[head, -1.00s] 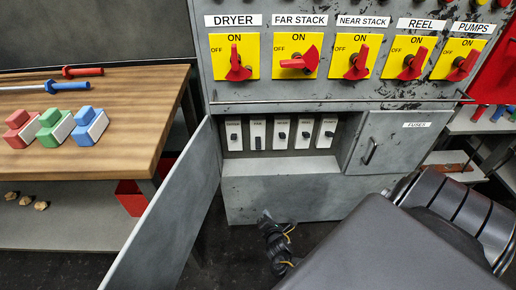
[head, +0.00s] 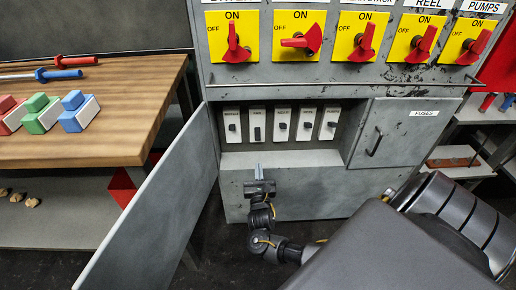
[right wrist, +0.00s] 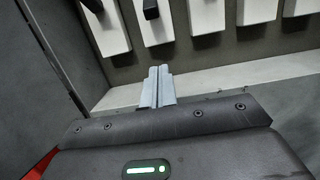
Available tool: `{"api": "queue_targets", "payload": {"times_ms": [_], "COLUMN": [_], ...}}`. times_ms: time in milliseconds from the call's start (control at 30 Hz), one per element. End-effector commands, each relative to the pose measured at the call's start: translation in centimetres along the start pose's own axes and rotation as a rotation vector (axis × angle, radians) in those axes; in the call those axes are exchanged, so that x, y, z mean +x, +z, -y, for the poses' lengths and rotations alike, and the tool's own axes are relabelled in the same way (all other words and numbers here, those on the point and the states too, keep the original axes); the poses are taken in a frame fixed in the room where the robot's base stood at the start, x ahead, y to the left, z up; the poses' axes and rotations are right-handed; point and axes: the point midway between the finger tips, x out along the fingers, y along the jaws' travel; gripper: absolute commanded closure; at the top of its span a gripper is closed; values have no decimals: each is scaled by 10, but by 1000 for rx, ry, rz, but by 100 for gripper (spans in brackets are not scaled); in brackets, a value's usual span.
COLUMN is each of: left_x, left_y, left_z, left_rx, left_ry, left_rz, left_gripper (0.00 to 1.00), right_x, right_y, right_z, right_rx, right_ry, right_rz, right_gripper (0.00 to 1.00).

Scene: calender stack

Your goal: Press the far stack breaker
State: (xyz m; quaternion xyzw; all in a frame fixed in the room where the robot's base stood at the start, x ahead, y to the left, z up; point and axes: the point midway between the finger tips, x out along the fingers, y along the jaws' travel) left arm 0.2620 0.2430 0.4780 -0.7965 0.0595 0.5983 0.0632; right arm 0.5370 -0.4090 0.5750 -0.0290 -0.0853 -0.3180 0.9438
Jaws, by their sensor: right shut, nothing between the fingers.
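The far stack breaker (head: 257,119) is the second white switch from the left in the open recess of the grey cabinet. Its dark toggle sits lower than those on the neighbouring breakers. In the right wrist view a white breaker with a dark toggle, second from the left (right wrist: 155,28), stands beyond my fingertips; its upper part is cut off. My right gripper (head: 258,171) is shut and empty, in front of and below the recess, apart from the breaker. Its pale fingers (right wrist: 157,84) are together in the wrist view. My left gripper is not in view.
The cabinet door (head: 160,205) stands open at the left of the recess. Red rotary handles on yellow plates (head: 300,38) and a rail lie above. The closed fuses door (head: 398,135) is at right. A wooden bench (head: 130,120) with coloured blocks stands left.

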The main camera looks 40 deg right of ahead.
Motion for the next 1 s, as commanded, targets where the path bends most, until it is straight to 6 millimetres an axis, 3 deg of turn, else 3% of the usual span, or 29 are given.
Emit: {"api": "queue_targets", "payload": {"times_ms": [167, 533, 733, 1000], "left_x": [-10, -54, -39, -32], "left_y": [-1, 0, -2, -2], "left_z": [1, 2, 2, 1], "left_rx": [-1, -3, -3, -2], "left_ry": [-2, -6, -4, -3], "left_rz": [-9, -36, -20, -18], "left_gripper": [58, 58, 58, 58], "right_x": [26, 99, 86, 82], "right_y": [-1, 0, 28, 37], "right_z": [1, 1, 0, 0], "right_rx": [-1, 0, 3, 1], "right_ry": [-2, -1, 1, 0], "right_rz": [4, 2, -1, -2], "right_gripper": [100, 100, 100, 100]}}
